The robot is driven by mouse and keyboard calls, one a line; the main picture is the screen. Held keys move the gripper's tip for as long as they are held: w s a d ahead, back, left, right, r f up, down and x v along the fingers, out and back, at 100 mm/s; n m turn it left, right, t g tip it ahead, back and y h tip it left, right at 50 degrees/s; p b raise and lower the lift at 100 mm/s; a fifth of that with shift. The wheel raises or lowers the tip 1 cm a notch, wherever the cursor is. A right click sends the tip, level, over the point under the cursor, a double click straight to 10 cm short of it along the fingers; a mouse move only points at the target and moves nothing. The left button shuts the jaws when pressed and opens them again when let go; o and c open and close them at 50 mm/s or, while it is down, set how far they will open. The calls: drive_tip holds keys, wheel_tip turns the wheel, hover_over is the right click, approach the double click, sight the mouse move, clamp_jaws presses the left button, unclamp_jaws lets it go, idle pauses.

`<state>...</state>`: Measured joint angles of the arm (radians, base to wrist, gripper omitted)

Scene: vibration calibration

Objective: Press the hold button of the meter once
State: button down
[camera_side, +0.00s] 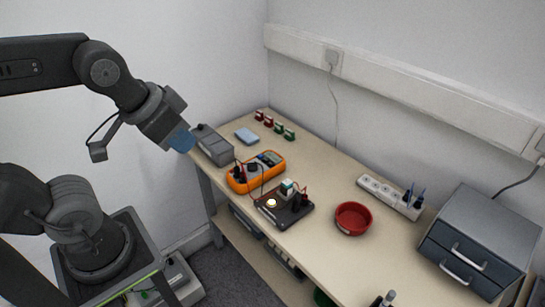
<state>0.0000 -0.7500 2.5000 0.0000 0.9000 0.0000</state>
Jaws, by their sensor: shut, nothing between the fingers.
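The orange meter (257,173) lies on the wooden workbench, with a grey display at its far right end and a dark dial in its middle. Dark plugs or leads sit at its near left end. Its hold button is too small to make out. My gripper (182,142), with a blue end, is shut and empty. It hangs in the air up and to the left of the meter, near the bench's left end, clearly apart from it.
A grey box (213,146) stands left of the meter. A dark board (284,210) with a glowing lamp sits close in front. A red bowl (353,217), a power strip (388,196) and a grey drawer unit (470,243) stand to the right. Red and green clips (284,132) lie behind.

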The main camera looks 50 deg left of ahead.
idle(0.7)
drive_tip(key=m+t+y, duration=0.1)
drive_tip(key=m+t, duration=0.3)
drive_tip(key=m, duration=0.4)
hover_over(261, 156)
wheel_tip(261, 156, down, 21)
drive_tip(key=shift+f, duration=4.4)
drive_tip(key=shift+f, duration=0.1)
